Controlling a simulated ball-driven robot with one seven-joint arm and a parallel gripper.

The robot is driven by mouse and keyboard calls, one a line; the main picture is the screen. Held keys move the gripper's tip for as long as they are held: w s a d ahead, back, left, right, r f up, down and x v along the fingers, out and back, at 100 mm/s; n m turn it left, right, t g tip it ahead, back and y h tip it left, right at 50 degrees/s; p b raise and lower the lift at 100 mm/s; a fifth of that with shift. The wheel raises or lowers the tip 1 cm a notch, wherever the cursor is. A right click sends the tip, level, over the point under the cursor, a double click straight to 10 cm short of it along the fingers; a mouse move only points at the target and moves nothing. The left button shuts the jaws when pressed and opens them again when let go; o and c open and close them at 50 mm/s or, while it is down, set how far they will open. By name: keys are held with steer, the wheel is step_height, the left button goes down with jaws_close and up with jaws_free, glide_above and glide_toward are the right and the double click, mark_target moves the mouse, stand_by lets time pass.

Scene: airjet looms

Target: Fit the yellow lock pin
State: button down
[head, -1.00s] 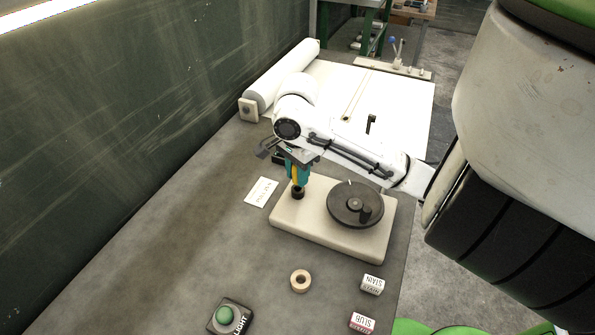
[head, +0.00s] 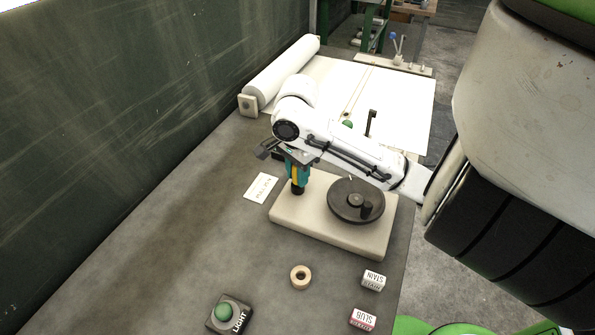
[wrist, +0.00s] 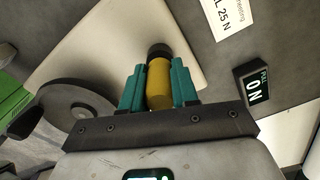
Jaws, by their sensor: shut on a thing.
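The yellow lock pin (wrist: 158,85) is upright between the two teal fingers of my gripper (wrist: 159,88), which is shut on it. The pin also shows as a thin yellow strip in the head view (head: 294,176). A black round collar (head: 297,190) is directly below it at the left end of the cream base plate (head: 320,228). The collar shows past the pin's far end in the wrist view (wrist: 160,50). The pin's tip is hidden, so I cannot tell how deep it sits. A dark handwheel with a crank knob (head: 345,200) is on the plate's right part.
A white card (head: 260,188) lies left of the plate. A wooden ring (head: 300,277), a green button box (head: 228,313) and two small labelled blocks, STAIN (head: 373,280) and SLUB (head: 362,319), are in front. A white roll (head: 283,72) with spread sheet is behind. The left tabletop is clear.

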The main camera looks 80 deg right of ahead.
steer(key=shift+f+b, duration=0.3)
steer(key=shift+f, duration=0.25)
steer(key=c, duration=0.8)
jaws_free()
step_height(320, 180, up, 11)
steer(key=p, duration=0.3)
steer(key=shift+f, duration=0.1)
